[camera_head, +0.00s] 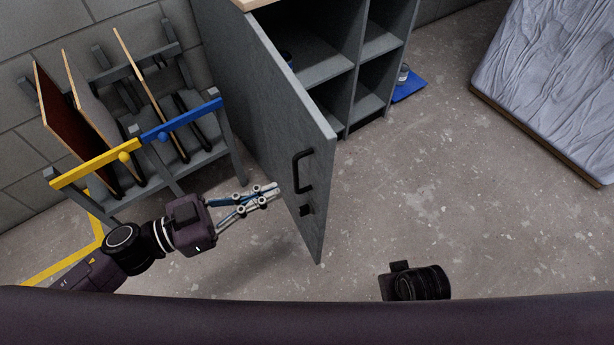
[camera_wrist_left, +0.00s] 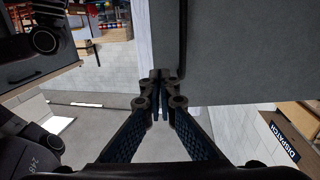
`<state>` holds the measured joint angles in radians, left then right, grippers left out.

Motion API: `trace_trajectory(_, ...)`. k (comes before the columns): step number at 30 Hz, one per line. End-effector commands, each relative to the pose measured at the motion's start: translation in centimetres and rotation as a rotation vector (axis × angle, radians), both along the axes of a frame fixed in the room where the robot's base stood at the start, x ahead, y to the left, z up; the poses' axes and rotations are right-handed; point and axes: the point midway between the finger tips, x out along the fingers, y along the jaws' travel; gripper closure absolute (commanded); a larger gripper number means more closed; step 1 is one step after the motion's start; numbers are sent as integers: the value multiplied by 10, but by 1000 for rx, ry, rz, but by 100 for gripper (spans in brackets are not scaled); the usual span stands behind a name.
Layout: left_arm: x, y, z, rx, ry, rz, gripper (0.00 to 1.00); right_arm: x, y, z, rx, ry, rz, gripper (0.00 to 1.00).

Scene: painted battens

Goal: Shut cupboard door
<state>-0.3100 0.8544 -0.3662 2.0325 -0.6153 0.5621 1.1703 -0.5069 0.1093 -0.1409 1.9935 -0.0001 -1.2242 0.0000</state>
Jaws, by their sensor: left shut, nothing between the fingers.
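The grey cupboard door (camera_head: 270,95) stands wide open, swung out from the grey cupboard (camera_head: 325,60), whose shelves are exposed. A black bar handle (camera_head: 299,172) is on the door's outer face near its free edge. My left gripper (camera_head: 277,190) is shut and empty, its fingertips close to that outer face beside the handle; I cannot tell if they touch it. In the left wrist view the shut fingertips (camera_wrist_left: 161,76) lie in front of the grey door panel (camera_wrist_left: 245,50), next to the dark handle bar (camera_wrist_left: 183,35). My right gripper does not show.
A rack with upright boards (camera_head: 85,95) and yellow and blue battens (camera_head: 182,119) stands left of the door. A blue item (camera_head: 408,88) lies on the floor by the cupboard. A pallet-like block under grey wrinkled sheeting (camera_head: 555,80) is at right. Floor between is clear.

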Motion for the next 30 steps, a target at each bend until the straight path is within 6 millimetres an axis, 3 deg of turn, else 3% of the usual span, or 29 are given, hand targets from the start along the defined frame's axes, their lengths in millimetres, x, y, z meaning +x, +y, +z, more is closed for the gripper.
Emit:
trace_trajectory(6, 19, -37, 1, -2, -3, 0, 100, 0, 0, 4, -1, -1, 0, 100)
trace_trajectory(13, 33, -66, 1, -1, -2, 1, 100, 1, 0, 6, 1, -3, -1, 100)
trace_trajectory(30, 38, -76, -1, 1, 0, 3, 100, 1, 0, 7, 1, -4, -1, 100)
